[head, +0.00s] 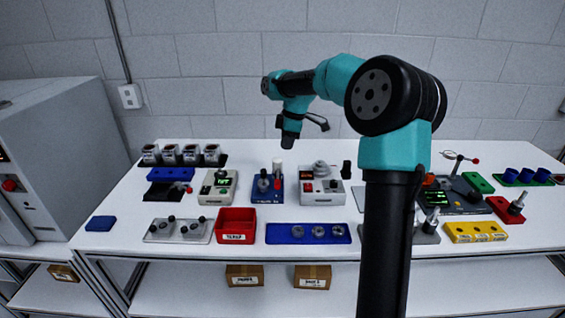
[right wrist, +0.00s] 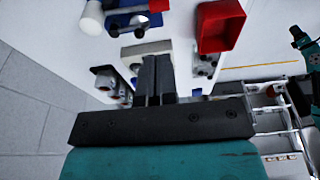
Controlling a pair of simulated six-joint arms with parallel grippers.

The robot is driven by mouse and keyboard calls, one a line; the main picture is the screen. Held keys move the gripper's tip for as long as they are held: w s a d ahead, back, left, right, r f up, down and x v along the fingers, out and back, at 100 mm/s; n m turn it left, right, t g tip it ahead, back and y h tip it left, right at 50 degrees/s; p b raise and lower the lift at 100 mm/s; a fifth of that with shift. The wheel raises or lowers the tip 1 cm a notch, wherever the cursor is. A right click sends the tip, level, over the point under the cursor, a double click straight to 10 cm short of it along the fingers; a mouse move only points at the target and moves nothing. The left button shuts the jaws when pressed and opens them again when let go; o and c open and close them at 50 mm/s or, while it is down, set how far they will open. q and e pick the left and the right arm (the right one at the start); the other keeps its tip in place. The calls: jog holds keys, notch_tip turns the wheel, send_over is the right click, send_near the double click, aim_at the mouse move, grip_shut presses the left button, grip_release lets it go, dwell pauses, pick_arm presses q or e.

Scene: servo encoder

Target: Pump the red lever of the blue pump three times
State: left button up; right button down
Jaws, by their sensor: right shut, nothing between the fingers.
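The blue pump (head: 277,197) stands in the middle of the table in the head view, with a white cylinder (head: 277,170) at its back. It shows partly at the top of the right wrist view (right wrist: 128,18), cut by the frame edge. A red part (right wrist: 158,5), probably the lever's end, is on it there; the lever is hard to make out in the head view. My right gripper (head: 289,140) is shut and empty, pointing down above and behind the pump, apart from it. Its fingers also show in the right wrist view (right wrist: 155,62). My left gripper does not show.
A red bin (head: 236,236) and a blue tray (head: 285,240) are in front. Grey jars (head: 190,153) stand at the back left.

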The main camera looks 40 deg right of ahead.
aim_at(278, 182)
jog(key=f, duration=0.4)
jog(key=w+a+f, duration=0.1)
jog(key=f, duration=0.4)
jog(key=a+f, duration=0.1)
jog(key=f, duration=0.3)
jog(key=shift+w+f, duration=0.2)
jog(key=shift+w, duration=0.15)
